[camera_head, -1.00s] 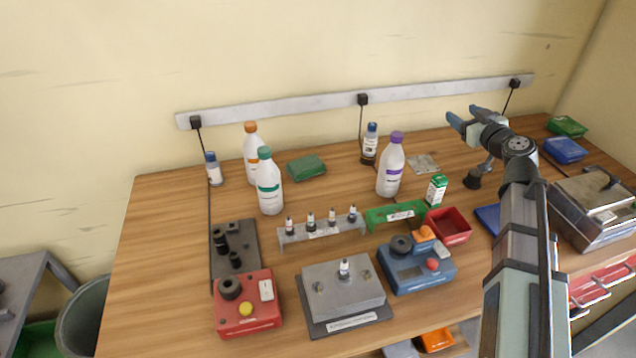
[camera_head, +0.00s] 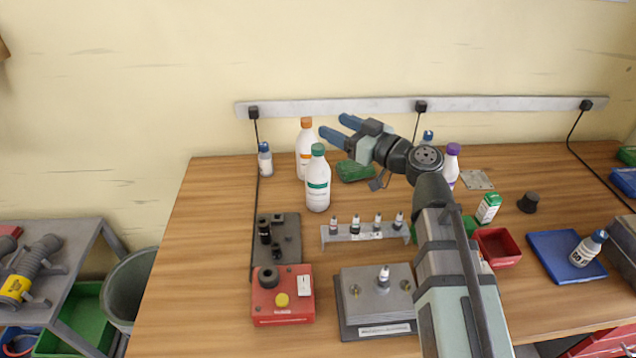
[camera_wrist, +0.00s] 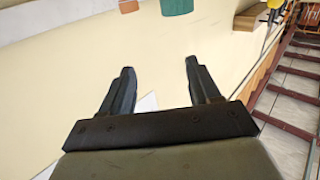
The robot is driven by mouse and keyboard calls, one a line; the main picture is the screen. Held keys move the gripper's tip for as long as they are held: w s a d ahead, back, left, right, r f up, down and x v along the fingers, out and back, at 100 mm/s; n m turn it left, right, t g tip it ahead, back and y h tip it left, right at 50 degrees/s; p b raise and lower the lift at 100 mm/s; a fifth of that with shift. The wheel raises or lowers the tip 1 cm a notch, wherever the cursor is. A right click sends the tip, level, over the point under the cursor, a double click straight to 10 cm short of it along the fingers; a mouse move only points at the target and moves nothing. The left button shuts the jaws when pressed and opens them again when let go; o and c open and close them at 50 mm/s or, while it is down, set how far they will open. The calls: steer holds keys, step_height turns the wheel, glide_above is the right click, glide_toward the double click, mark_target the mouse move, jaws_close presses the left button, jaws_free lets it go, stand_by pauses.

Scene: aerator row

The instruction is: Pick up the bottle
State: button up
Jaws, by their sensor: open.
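Several bottles stand on the bench, and which one is meant cannot be told. A white bottle with a green cap (camera_head: 318,185) and one with an orange cap (camera_head: 304,158) stand left of centre. A purple-capped bottle (camera_head: 453,160) is partly hidden behind my arm. A blue-capped bottle mostly hidden by my arm (camera_head: 428,135) is beside it. My gripper (camera_head: 336,125) is open and empty, raised near the two left white bottles in the picture. The wrist view shows nothing between its fingers (camera_wrist: 159,68).
A vial rack (camera_head: 362,234), a red box with a yellow button (camera_head: 283,296) and a grey block (camera_head: 378,295) occupy the front. A green pad (camera_head: 354,171) lies behind. A red bin (camera_head: 497,247) is right of my arm. Bare wood shows at the left.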

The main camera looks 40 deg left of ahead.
mark_target(323, 154)
steer(key=shift+s+a+f+g, duration=0.2)
steer(key=shift+s+a+f, duration=0.1)
steer(key=shift+s+f, duration=0.4)
steer(key=shift+s+a+f+g, duration=0.2)
steer(key=shift+s+a+f, duration=0.1)
steer(key=shift+s+f, duration=0.35)
step_height(323, 154, down, 4)
steer(key=shift+w+f, duration=0.1)
steer(key=shift+a+n, duration=0.3)
steer(key=shift+a, duration=1.2)
jaws_close()
